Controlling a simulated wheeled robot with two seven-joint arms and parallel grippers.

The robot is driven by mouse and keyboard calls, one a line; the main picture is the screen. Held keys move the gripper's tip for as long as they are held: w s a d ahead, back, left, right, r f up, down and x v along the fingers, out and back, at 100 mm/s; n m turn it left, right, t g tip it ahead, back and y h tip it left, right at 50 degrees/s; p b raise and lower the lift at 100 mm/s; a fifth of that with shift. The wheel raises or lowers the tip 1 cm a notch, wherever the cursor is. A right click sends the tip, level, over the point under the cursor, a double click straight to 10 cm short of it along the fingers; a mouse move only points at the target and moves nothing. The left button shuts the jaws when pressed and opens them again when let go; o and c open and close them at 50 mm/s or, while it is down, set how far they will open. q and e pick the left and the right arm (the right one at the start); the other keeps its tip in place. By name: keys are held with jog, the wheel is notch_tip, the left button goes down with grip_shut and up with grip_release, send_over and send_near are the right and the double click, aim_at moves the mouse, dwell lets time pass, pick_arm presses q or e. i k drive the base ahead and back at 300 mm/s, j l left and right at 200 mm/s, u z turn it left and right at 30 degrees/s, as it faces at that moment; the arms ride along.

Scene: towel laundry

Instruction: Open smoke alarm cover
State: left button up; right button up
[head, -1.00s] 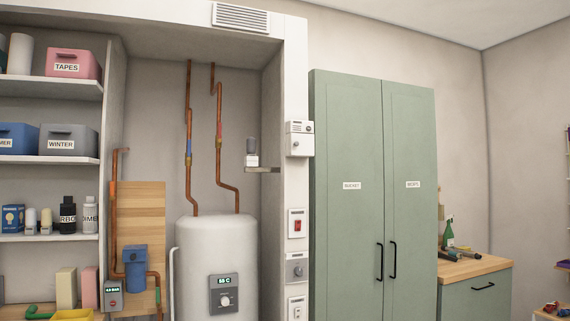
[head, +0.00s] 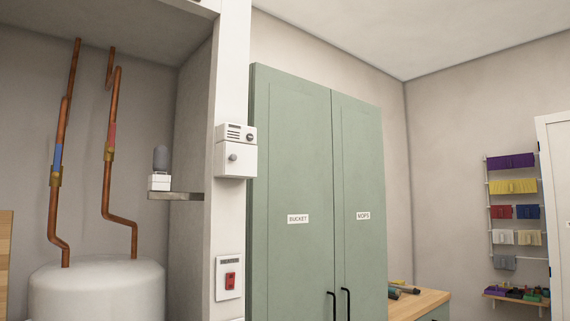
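A small white box with slots and a dark round button on its upper part, and a grey knob on its lower front, is fixed to the white wall post; it looks like the smoke alarm (head: 235,152). Its lower front panel appears closed. It sits just left of the green cabinet and above a red switch. Neither of my grippers shows in the head view.
A tall green cabinet (head: 318,200) with shut doors labelled BUCKET and MOPS stands right of the post. A red wall switch (head: 230,280) is below the box. A small shelf (head: 176,196) holds a white-and-grey device (head: 160,168). A white tank (head: 97,290) with copper pipes stands left.

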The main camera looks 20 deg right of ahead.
aim_at(240, 159)
jog(key=i+l+z, duration=0.15)
jog(key=i+z, duration=0.2)
jog(key=z, duration=0.15)
jog(key=i+z, duration=0.35)
jog(key=z, duration=0.15)
jog(key=i+z, duration=0.35)
jog(key=z, duration=0.15)
jog(key=i+j+z, duration=0.1)
jog(key=i+z, duration=0.35)
jog(key=i, duration=0.9)
jog(key=i+u, duration=0.25)
jog(key=i, duration=0.75)
jog(key=u, duration=3.65)
